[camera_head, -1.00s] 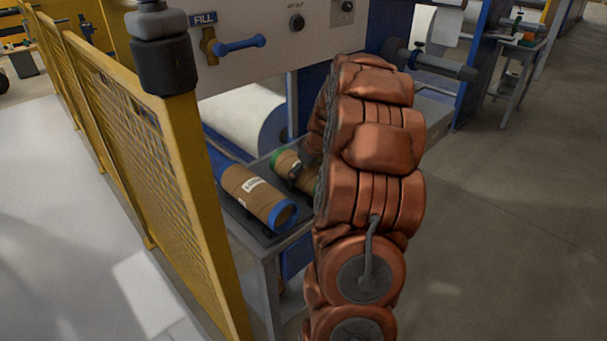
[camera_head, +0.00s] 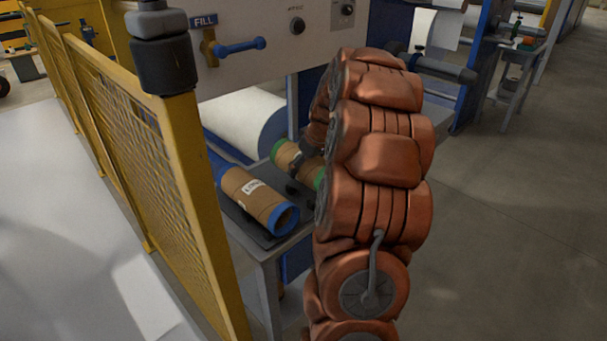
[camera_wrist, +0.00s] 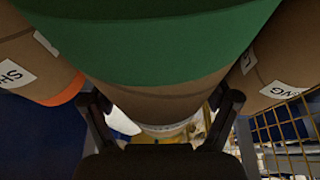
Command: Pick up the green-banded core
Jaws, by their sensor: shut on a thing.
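The green-banded core (camera_head: 286,155) is a brown tube with green ends, at the right of the tray in the head view. It looks raised off its rest and is partly hidden by my gripper and arm. In the wrist view the core (camera_wrist: 160,45) fills the upper middle, its green band very close. My gripper (camera_wrist: 163,112) is shut on it, one finger on each side. In the head view my gripper (camera_head: 308,160) shows only as a dark piece across the tube.
A blue-banded core (camera_head: 250,190) lies on the tray (camera_head: 262,234), left of the held core. The wrist view shows an orange-banded core (camera_wrist: 35,75) at left. A yellow mesh fence (camera_head: 150,150) stands left, and a machine panel (camera_head: 270,45) rises behind.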

